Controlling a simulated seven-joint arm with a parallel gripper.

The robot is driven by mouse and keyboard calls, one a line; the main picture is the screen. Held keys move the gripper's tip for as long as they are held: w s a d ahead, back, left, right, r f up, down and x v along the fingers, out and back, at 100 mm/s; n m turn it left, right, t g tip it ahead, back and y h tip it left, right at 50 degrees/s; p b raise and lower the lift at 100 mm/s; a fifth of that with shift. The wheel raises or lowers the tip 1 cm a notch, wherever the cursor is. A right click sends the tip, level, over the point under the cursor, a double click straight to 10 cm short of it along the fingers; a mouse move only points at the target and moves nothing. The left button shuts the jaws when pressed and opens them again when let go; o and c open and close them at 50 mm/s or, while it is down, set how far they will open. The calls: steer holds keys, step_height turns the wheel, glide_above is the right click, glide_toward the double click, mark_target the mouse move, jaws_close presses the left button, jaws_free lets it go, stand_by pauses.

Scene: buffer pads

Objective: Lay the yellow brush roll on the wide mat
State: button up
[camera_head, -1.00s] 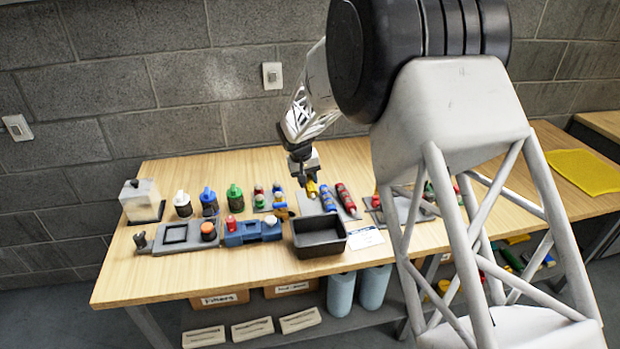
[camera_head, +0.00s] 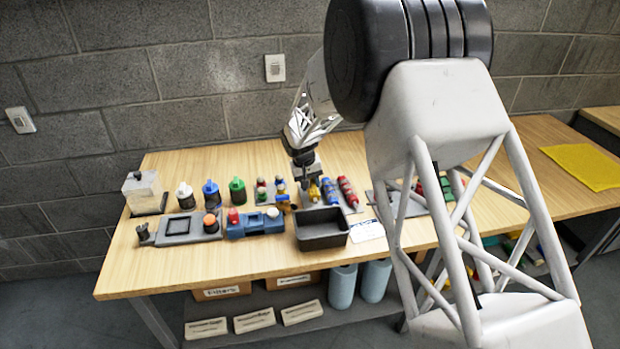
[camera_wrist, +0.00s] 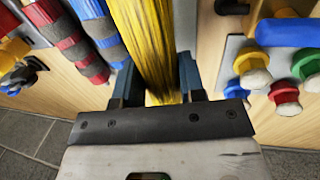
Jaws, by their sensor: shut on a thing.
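The yellow brush roll (camera_head: 314,193) is held in my gripper (camera_head: 307,184), low over the grey mat (camera_head: 356,208) on the bench. In the wrist view the yellow brush roll (camera_wrist: 146,40) runs away from my gripper (camera_wrist: 150,92), between its jaws. A blue roll (camera_head: 329,195) and a red roll (camera_head: 348,193) lie side by side on that mat, just right of the yellow one. I cannot tell whether the yellow roll touches the mat.
A dark open bin (camera_head: 321,237) stands in front of the mat. Left of my gripper are small coloured pieces on a tray (camera_wrist: 236,60), a blue caddy (camera_head: 254,228) and several bottles (camera_head: 211,196).

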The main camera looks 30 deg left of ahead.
steer(key=shift+f, duration=0.95)
steer(key=shift+f, duration=1.15)
stand_by(1.2)
steer(key=o, duration=1.1)
steer(key=shift+s+a+r, duration=0.15)
steer(key=shift+s+r, duration=0.05)
steer(key=shift+r, duration=1.05)
steer(key=shift+s+a+r, duration=0.15)
steer(key=shift+a+r, duration=0.05)
steer(key=shift+r, duration=1.1)
steer(key=shift+s+a+r, duration=0.15)
steer(key=shift+s+r, duration=0.05)
steer(key=shift+r, duration=1.05)
